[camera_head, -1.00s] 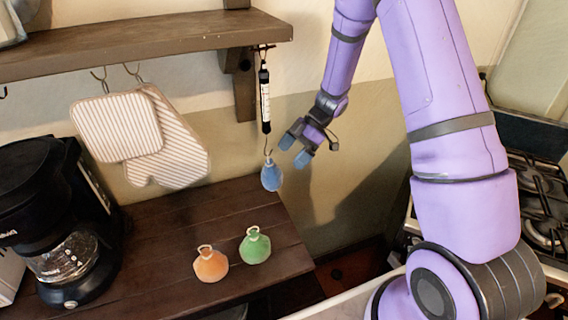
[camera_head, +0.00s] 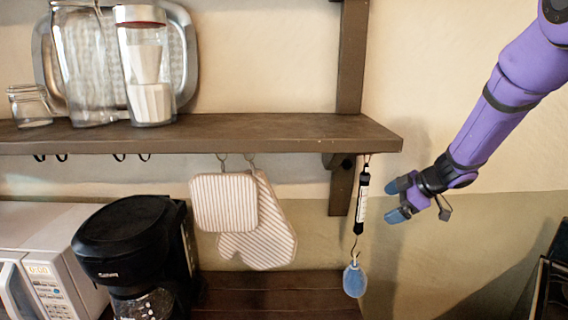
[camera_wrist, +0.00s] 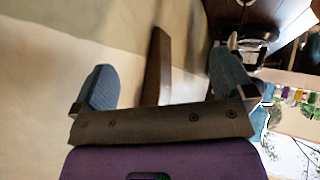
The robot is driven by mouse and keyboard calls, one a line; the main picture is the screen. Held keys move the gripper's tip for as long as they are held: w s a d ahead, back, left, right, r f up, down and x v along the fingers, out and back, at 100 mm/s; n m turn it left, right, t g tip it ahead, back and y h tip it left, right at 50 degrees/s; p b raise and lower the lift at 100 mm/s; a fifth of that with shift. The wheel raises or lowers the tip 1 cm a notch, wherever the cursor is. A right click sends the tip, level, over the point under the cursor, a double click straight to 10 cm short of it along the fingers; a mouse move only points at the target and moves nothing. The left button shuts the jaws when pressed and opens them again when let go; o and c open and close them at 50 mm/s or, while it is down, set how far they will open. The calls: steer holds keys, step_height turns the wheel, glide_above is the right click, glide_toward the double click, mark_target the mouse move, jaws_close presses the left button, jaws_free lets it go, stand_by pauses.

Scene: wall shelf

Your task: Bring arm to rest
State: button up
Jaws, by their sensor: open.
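My arm reaches in from the upper right in the head view. My gripper (camera_head: 396,200) is open and empty, with its two blue fingertips apart, to the right of the hanging spring scale (camera_head: 362,198). A blue weight (camera_head: 355,280) hangs from the scale's lower hook, below and left of my gripper, and I do not touch it. In the wrist view my gripper (camera_wrist: 165,80) shows two spread blue fingers with nothing held between them.
The wooden shelf (camera_head: 250,132) with glass jars (camera_head: 148,75) is left of my arm. A striped pot holder (camera_head: 224,203) and mitt hang below it. A coffee maker (camera_head: 130,240) and microwave (camera_head: 50,260) stand lower left.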

steer(key=s+d+r+m+t+h, duration=0.3)
steer(key=s+r+m+h, duration=0.15)
steer(key=r, duration=0.45)
steer(key=s+d+r+m+t+h, duration=0.3)
steer(key=s+r+m+h, duration=0.15)
steer(key=r, duration=0.45)
steer(key=s+a+m+g+y, duration=0.1)
steer(key=s+a+m+g, duration=0.1)
steer(key=s, duration=1.1)
steer(key=s+a+f+m+g+y, duration=0.1)
steer(key=s+a+m+g, duration=0.2)
steer(key=s, duration=1)
steer(key=shift+s+a+m+g, duration=0.35)
steer(key=shift+m+g, duration=0.35)
steer(key=shift+m, duration=0.1)
steer(key=shift+f, duration=0.1)
stand_by(1.0)
